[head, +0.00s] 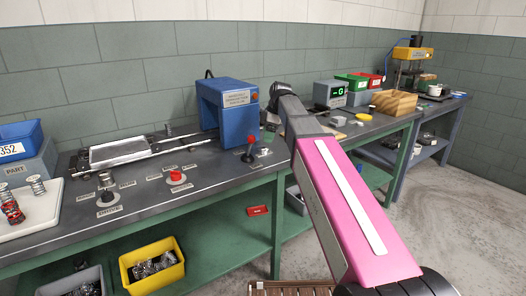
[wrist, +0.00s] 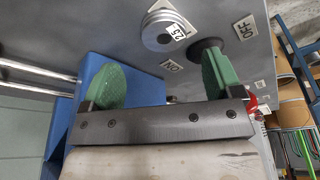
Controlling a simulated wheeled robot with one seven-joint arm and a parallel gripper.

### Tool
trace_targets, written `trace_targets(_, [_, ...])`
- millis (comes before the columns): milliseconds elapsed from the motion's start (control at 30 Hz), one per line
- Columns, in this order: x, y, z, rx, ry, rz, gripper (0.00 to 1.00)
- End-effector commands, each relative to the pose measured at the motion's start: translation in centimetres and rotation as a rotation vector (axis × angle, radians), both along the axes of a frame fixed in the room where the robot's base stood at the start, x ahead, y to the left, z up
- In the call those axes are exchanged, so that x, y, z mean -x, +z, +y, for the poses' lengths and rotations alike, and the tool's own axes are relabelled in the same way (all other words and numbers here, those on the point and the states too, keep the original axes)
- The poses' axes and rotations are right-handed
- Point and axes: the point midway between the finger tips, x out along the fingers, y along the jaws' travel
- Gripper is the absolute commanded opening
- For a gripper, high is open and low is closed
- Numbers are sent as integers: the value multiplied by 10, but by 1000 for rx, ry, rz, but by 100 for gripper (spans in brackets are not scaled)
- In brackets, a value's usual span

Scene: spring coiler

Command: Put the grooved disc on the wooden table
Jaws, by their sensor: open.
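A silver round disc with ringed steps (wrist: 160,32), which looks like the grooved disc, sits on the grey bench surface in the wrist view. A small label reading about 2.5 overlaps its right side. My gripper (wrist: 162,84) is open and empty, with green pads spread wide. The disc shows beyond the gap between the pads, apart from them. In the head view my pink arm reaches over the bench and hides its own end, and I cannot make out the disc there. A slatted brown wooden top (head: 290,288), likely the wooden table, shows at the bottom edge, partly hidden by my arm.
A black knob (wrist: 207,44) stands close to the right pad, by ON and OFF labels. The blue machine (head: 226,108) stands left of my arm. A red-topped lever (head: 250,147) is in front of it. A wooden box (head: 393,103) and bins sit farther right.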

Motion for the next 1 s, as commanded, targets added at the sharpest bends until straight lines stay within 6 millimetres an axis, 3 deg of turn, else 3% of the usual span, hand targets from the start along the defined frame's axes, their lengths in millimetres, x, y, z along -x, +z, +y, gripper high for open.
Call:
trace_targets(267, [2, -18, 5, 0, -1, 0, 85])
trace_targets(600, [5, -57, 18, 0, -1, 0, 85])
trace_targets(867, [5, -60, 19, 0, -1, -1, 85])
trace_targets(1000, [5, -60, 18, 0, -1, -1, 40])
